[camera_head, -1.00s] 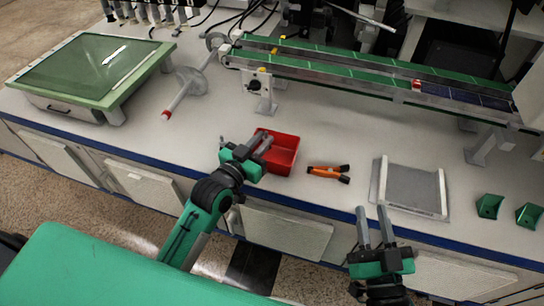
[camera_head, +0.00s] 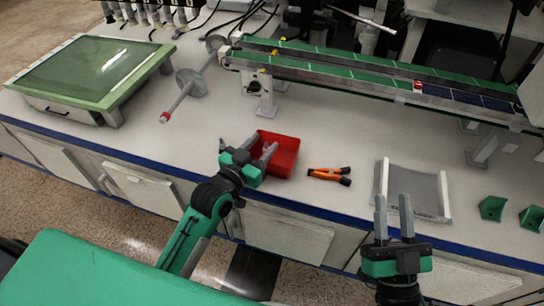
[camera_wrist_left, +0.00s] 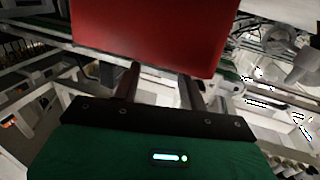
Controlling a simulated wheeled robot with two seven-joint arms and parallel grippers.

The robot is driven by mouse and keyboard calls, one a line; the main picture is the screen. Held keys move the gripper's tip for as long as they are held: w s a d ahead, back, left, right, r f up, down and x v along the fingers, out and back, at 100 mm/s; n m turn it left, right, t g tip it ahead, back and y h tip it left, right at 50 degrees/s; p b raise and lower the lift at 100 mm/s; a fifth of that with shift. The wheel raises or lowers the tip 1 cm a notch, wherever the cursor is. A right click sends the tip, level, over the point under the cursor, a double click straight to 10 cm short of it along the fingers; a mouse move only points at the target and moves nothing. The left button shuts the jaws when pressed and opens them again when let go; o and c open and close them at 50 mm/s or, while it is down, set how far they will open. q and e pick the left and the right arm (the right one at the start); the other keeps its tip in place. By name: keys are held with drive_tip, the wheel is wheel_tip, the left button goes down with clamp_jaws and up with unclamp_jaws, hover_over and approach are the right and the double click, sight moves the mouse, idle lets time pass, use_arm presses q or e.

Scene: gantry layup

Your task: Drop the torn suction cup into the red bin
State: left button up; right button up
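The red bin (camera_head: 284,158) stands on the workbench in front of my left gripper. My left gripper (camera_head: 262,146) is at the bin's left side, its two fingers apart and reaching to the rim. In the left wrist view the bin's red wall (camera_wrist_left: 150,35) fills the top, just beyond the spread fingers (camera_wrist_left: 160,82), and nothing shows between them. I cannot make out the torn suction cup in either view; part of the bin's inside is hidden. My right gripper (camera_head: 393,204) is open and empty in front of the grey tray.
Orange-handled pliers (camera_head: 328,175) lie right of the bin. A grey tray with white sides (camera_head: 443,195) and green brackets (camera_head: 492,208) are further right. A conveyor (camera_head: 340,75) runs along the back. A green-topped light table (camera_head: 90,70) is at left.

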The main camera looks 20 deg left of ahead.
use_arm(q)
drive_tip(key=shift+s+a, duration=0.15)
drive_tip(key=shift+s, duration=0.4)
drive_tip(key=p+v, duration=0.2)
drive_tip(key=v, duration=1)
drive_tip(key=shift+s, duration=0.35)
use_arm(e)
wheel_tip(320, 180, down, 9)
drive_tip(key=s+a+g, duration=0.1)
drive_tip(key=a+g, duration=0.1)
drive_tip(key=g, duration=0.3)
drive_tip(key=shift+a+g+h, duration=0.3)
drive_tip(key=shift+g, duration=0.1)
use_arm(q)
drive_tip(key=shift+a, duration=0.1)
